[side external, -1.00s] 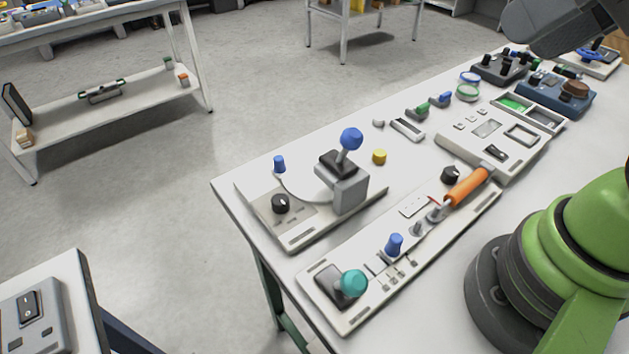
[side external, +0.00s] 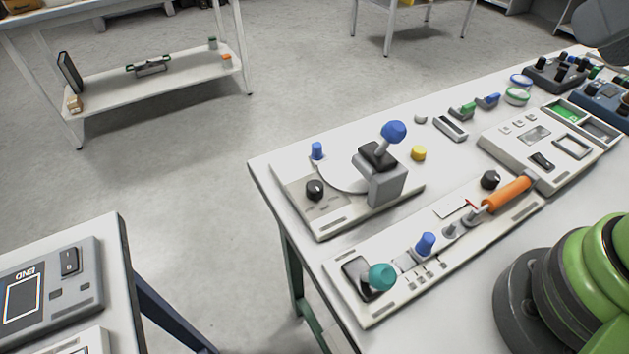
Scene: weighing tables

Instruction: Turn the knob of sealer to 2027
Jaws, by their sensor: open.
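No label reading sealer or 2027 is legible, so I cannot tell for sure which device is the sealer. A long white panel (side external: 372,313) on the table has an orange handle (side external: 508,194), a black knob (side external: 490,180), a blue knob (side external: 426,243) and a teal ball knob (side external: 381,277). Behind it, a white panel (side external: 331,229) bears a round plate, a grey block with a blue ball lever (side external: 393,133), a black knob with a white mark (side external: 315,190) and a small blue knob (side external: 317,150). My gripper is out of view; only parts of my arm show at right.
A white console (side external: 508,151) and dark control boxes (side external: 556,73) stand toward the far right of the white table. A yellow button (side external: 419,153) and small switches lie behind. A grey panel with a rocker switch (side external: 69,262) is at lower left. Open floor lies between the tables.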

